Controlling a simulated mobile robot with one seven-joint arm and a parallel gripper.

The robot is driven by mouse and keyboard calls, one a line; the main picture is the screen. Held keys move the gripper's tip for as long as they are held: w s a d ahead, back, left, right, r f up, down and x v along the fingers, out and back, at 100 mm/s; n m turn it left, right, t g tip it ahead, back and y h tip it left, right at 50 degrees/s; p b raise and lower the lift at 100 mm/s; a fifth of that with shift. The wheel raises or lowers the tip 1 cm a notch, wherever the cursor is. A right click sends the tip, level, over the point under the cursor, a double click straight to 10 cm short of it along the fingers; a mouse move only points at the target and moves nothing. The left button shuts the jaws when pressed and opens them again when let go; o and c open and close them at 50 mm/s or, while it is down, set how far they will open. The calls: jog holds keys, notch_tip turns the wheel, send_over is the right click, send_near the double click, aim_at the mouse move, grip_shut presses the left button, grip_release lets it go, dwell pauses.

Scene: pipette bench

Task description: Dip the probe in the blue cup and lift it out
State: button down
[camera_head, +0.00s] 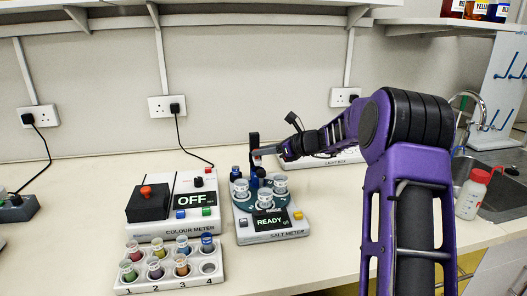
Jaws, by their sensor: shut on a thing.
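My gripper (258,154) is at the end of the purple arm, above the back of the salt meter (277,233). It is shut on the probe (254,140), whose dark upright upper part stands above the fingers. The probe's lower end is not clear among the dark blue parts on the meter. Several small clear cups stand on the round dark turntable, such as a cup at its left (240,188) and one at its right (280,185). A blue-topped item (236,172) is at the back left. I cannot tell which is the blue cup or whether the probe is in it.
The salt meter's display reads READY. The colour meter (170,230) reads OFF and stands to the left. A white rack (160,285) of coloured vials lies in front of it. A squeeze bottle (470,195) stands by the sink at right. The front middle bench is clear.

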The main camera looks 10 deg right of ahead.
dwell(0.4)
notch_tip(320, 180, up, 6)
jog(key=p, duration=0.5)
jog(key=shift+f, duration=0.1)
jog(key=c, duration=0.6)
grip_release()
jog(key=shift+s+d, duration=0.1)
jog(key=v, duration=1.7)
jog(key=shift+p, duration=0.4)
